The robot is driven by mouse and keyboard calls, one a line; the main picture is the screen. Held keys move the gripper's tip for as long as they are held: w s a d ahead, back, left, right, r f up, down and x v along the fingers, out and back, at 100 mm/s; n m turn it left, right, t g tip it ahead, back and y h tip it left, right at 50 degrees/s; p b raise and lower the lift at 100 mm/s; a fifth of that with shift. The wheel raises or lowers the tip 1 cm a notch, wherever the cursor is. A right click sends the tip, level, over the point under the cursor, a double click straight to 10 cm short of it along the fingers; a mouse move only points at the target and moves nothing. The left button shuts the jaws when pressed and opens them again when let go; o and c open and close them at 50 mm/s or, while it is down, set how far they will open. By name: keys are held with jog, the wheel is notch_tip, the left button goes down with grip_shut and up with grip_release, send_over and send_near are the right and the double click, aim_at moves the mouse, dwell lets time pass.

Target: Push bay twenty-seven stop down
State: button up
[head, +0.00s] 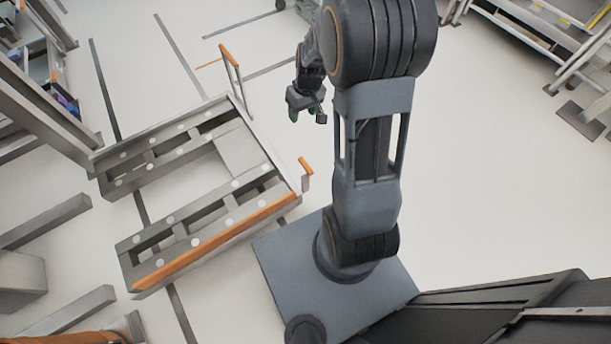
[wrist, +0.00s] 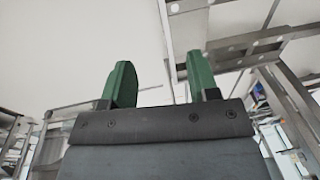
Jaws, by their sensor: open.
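A low grey metal bay frame (head: 222,243) with white discs along its rails stands left of my arm in the head view. Two orange-topped stops rise at its right end: a far one (head: 229,56) on a long post and a near one (head: 305,166) on a short post. No bay number is legible, so I cannot tell which is bay twenty-seven's. My gripper (head: 307,112) hangs right of the frame, apart from both stops. In the wrist view its green fingers (wrist: 160,82) are spread with nothing between them. Part of a rail frame (wrist: 245,42) shows at right there.
An orange strip (head: 215,243) runs along the frame's near side. Shelving uprights (head: 45,100) stand at the left, and a metal rack (head: 540,45) at the upper right. The pale floor (head: 490,170) right of my arm is clear.

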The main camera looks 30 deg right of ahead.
jog(key=g+b, duration=0.1)
jog(key=b, duration=0.5)
send_near(306, 164)
jog(key=shift+y, duration=0.4)
jog(key=f+b, duration=0.1)
jog(key=f, duration=0.2)
jog(key=f+b, duration=0.2)
jog(key=f, duration=0.1)
jog(key=a+f+b, duration=0.1)
jog(key=f+b, duration=0.1)
jog(key=f, duration=0.2)
grip_shut()
